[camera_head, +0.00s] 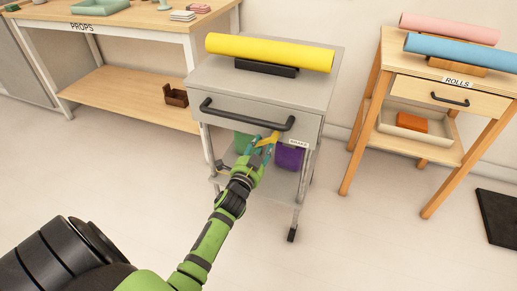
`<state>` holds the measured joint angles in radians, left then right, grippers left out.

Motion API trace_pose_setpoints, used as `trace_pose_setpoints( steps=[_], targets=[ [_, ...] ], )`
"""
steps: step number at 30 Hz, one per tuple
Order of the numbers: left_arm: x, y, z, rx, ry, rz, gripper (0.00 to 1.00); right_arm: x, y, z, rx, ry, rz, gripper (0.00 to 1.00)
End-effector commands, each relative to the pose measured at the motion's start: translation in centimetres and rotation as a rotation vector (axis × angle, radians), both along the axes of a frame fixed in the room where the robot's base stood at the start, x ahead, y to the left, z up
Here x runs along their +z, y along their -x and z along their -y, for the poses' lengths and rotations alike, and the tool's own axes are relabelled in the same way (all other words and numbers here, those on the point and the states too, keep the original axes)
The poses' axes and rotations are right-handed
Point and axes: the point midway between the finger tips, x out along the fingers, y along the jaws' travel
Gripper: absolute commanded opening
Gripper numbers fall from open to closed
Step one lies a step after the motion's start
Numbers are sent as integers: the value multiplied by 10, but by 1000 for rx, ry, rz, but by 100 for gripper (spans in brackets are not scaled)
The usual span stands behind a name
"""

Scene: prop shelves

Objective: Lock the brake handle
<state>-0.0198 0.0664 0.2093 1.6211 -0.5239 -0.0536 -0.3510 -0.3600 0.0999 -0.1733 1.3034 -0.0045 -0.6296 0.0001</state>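A grey cart (214,80) stands in the middle, with a dark bar handle (232,116) across its front. A small yellow piece that looks like the brake handle (271,138) shows below the bar, left of a small white label (299,142). My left gripper (259,148) is at the cart's front, with its teal fingers spread at the yellow piece. The fingers partly cover the yellow piece, and I cannot tell whether they touch or grip it. My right gripper is not in view.
A yellow roll (270,52) lies on a black holder (266,68) on the cart. Green (243,143) and purple (290,157) items sit lower in it. A props table (130,45) stands left, a rolls table (388,88) right. The floor in front is clear.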

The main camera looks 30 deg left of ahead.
Motion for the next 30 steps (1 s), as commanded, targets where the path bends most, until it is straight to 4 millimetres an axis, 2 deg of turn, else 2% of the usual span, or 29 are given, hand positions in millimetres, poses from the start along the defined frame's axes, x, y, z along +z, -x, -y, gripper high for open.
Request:
trace_pose_setpoints(
  steps=[5,12,18,23,30],
  targets=[
    [-2,19,5,1,1,-4,38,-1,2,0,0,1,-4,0],
    [-2,70,17,1,3,-4,38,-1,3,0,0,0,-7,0],
    [-1,102,25,0,3,-2,38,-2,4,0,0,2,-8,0],
    [-1,114,28,1,1,-2,38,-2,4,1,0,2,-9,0],
    [0,116,28,0,1,0,38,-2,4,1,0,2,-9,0]
  ],
)
